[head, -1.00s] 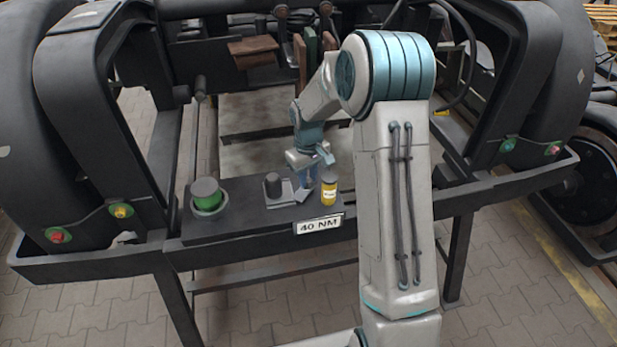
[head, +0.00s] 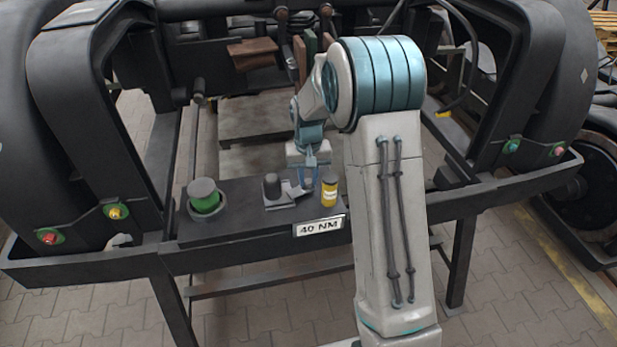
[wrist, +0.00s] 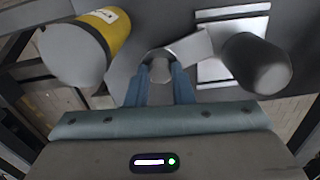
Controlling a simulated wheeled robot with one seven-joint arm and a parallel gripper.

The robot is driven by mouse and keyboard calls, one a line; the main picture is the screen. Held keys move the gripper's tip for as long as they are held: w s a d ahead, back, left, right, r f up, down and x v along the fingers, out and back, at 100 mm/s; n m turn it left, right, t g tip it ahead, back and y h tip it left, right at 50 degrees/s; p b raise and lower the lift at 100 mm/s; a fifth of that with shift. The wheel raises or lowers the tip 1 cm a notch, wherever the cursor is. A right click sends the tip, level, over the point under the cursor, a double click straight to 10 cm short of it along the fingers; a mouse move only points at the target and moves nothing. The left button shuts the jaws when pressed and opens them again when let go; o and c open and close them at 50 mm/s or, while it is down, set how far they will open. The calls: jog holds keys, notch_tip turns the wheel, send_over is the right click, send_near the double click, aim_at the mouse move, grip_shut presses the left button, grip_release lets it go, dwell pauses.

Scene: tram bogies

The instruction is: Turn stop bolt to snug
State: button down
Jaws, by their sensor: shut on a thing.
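My gripper (head: 310,176) reaches down onto the dark bench below my arm. In the wrist view its two blue fingers (wrist: 159,84) are closed on the sides of a small grey round head (wrist: 160,69), which I take to be the stop bolt. A grey flat tab (wrist: 191,46) sticks out from beside this head toward a dark cylinder (wrist: 257,63) on a pale plate. In the head view the tab lies between the bolt and that dark cylinder (head: 272,187). The bolt's shank and seat are hidden.
A yellow-banded cylinder (head: 329,191) stands close to the right of my gripper, and shows at upper left in the wrist view (wrist: 85,48). A green-banded dark cylinder (head: 204,197) stands at the bench's left. A "40 NM" sign (head: 319,226) is on the front edge.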

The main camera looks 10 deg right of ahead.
aim_at(308, 180)
jog(key=c, duration=1.3)
grip_release()
jog(key=shift+o, duration=0.2)
notch_tip(308, 180, up, 14)
jog(key=shift+b, duration=0.35)
